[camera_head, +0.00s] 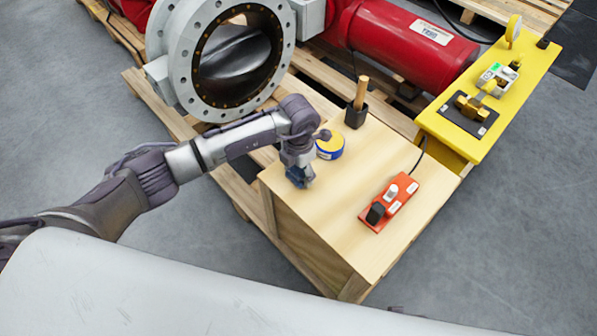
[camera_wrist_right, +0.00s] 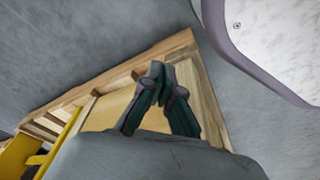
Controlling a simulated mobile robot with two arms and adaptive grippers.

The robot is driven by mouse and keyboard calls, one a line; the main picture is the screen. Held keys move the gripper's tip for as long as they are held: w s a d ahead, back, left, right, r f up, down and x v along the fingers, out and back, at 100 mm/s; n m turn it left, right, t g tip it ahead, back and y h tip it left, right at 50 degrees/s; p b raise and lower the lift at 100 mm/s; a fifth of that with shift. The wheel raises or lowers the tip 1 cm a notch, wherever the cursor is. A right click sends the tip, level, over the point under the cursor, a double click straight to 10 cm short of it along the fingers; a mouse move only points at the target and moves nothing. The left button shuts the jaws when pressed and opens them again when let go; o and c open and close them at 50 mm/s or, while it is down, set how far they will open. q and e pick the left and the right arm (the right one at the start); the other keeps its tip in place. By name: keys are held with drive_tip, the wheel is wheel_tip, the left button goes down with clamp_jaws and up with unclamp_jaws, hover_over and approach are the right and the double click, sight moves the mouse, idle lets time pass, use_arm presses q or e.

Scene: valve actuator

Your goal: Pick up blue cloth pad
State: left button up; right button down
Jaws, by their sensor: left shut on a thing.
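My left gripper (camera_head: 301,179) reaches down at the left part of the light wooden box top (camera_head: 345,220). It is shut on the blue cloth pad (camera_head: 298,176), which shows only as a small blue patch at the fingertips. The fingers hide most of the pad, and I cannot tell whether it touches the wood. My right gripper (camera_wrist_right: 160,74) shows in the right wrist view with its fingertips together and nothing visible between them.
A round blue and yellow tin (camera_head: 330,147) stands close behind the left gripper. A black holder with a wooden handle (camera_head: 358,104) is farther back. A large flanged valve (camera_head: 222,60) stands behind.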

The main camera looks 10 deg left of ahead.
use_arm(q)
drive_tip(key=shift+r, duration=0.1)
